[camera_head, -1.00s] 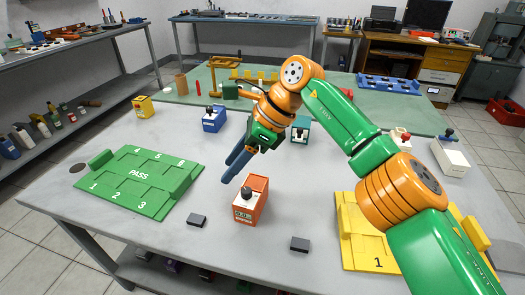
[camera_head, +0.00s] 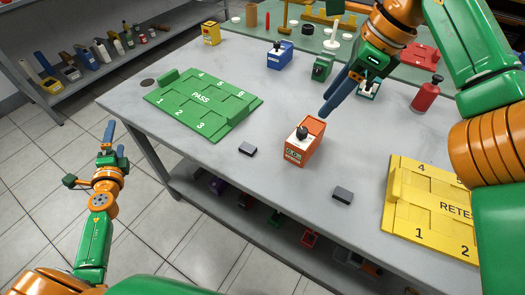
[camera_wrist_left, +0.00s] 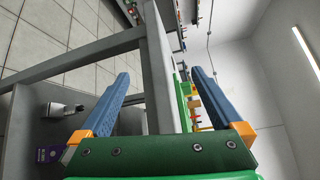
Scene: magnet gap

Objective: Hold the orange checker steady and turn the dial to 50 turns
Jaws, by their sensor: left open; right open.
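The orange checker (camera_head: 305,142) stands upright on the grey table. A black knob (camera_head: 302,132) sits on its top and a small display (camera_head: 293,154) is on its front; the reading is too small to make out. My right gripper (camera_head: 328,108) is open and empty, its blue fingers pointing down just behind and to the right of the checker, seemingly apart from it. My left gripper (camera_head: 114,144) is open and empty, off the table's left side. In the left wrist view its blue fingers (camera_wrist_left: 162,75) are spread, with no checker in sight.
A green PASS tray (camera_head: 180,118) lies left of the checker, a yellow RETEST tray (camera_head: 400,215) right. Two dark blocks (camera_head: 247,149) (camera_head: 343,194) lie near the front edge. Blue (camera_head: 280,58), green (camera_head: 321,70) and yellow (camera_head: 211,36) checkers stand behind.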

